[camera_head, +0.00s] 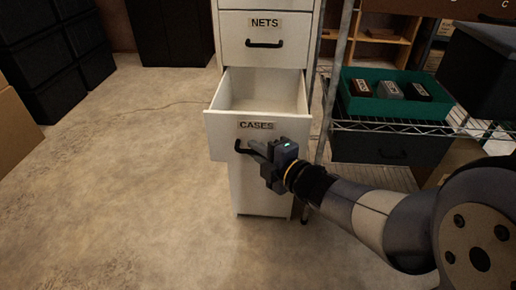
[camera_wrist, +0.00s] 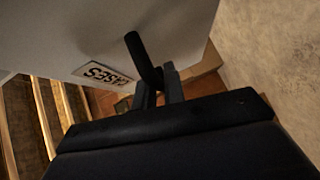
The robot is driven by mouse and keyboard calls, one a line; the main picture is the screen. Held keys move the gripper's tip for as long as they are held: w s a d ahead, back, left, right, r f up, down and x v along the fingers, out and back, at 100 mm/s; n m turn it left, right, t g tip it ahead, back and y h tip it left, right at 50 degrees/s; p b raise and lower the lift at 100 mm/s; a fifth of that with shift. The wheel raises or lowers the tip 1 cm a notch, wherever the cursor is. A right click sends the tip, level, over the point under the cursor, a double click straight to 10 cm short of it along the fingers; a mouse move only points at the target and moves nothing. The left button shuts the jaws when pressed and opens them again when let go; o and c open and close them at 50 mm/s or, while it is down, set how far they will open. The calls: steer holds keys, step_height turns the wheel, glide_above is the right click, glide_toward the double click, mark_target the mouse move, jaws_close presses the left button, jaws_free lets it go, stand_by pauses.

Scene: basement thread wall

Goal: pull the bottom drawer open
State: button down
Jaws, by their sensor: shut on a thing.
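The bottom drawer (camera_head: 222,130) of a white cabinet carries a label reading CASES. It stands pulled out, and its inside looks empty. Its black handle (camera_head: 240,147) is on the front below the label. My gripper (camera_head: 256,150) is shut on this handle, reaching in from the right. In the wrist view the two dark fingers of my gripper (camera_wrist: 160,88) close around the handle (camera_wrist: 140,52), and the drawer front (camera_wrist: 60,35) with the CASES label is tilted across the top left.
A drawer labelled NETS (camera_head: 285,55) above is shut. A wire shelf (camera_head: 390,127) stands right of the cabinet and holds a green tray (camera_head: 362,103) with several small boxes. Black crates (camera_head: 45,70) are stacked far left. The floor (camera_head: 130,200) left and in front is clear.

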steer(key=c, duration=1.8)
jaws_free()
steer(key=shift+o, duration=0.2)
steer(key=p+v, duration=0.3)
steer(key=v, duration=0.8)
steer(key=shift+p, duration=0.3)
steer(key=shift+a+f, duration=0.1)
steer(key=b+x, duration=0.3)
steer(key=x, duration=0.8)
steer(key=shift+b, duration=0.3)
